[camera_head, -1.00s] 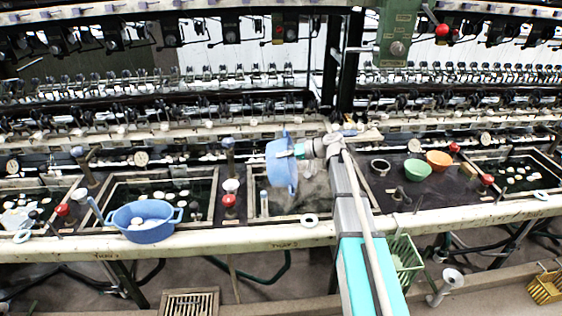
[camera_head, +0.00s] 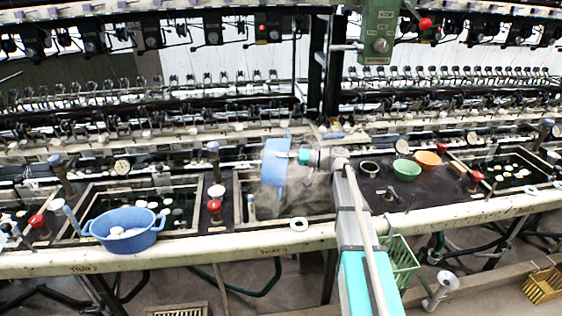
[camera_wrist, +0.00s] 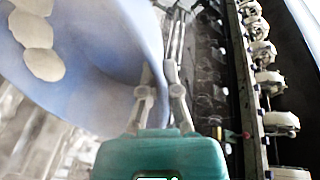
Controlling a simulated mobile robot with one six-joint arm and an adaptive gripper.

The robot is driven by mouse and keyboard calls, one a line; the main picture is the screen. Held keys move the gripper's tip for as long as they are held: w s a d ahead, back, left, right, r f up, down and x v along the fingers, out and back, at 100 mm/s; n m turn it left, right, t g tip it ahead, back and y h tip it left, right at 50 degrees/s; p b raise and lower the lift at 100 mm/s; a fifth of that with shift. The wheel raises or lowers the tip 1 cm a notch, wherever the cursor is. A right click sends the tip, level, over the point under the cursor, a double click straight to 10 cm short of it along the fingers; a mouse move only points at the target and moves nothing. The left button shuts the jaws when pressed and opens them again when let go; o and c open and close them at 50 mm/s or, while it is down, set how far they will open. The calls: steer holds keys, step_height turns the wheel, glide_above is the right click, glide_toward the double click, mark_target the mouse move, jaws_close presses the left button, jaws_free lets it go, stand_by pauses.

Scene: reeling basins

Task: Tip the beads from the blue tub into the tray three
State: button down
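My gripper (camera_head: 292,156) is shut on the rim of a blue tub (camera_head: 272,166). The tub is held up in the air, tipped steeply onto its side, above the basin marked as tray three (camera_head: 237,206). In the wrist view the tub (camera_wrist: 105,85) fills the upper left, and several pale round pieces (camera_wrist: 38,48) show against its inside. The gripper fingers (camera_wrist: 160,92) are at its edge. The tub and my arm hide part of the tray. I cannot make out any beads falling.
A second blue tub (camera_head: 124,230) with pale pieces in it stands at tray two on the left. A green bowl (camera_head: 406,170) and orange bowl (camera_head: 428,159) stand right of my arm. Reeling machinery lines the back.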

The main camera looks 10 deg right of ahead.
steer(key=d+y+b, duration=0.1)
steer(key=d+t+y+b, duration=0.1)
steer(key=b, duration=0.1)
steer(key=shift+s+d+r, duration=0.2)
steer(key=shift+s+d, duration=0.15)
steer(key=shift+d, duration=0.05)
steer(key=shift+y, duration=0.3)
stand_by(1.2)
steer(key=shift+d, duration=0.15)
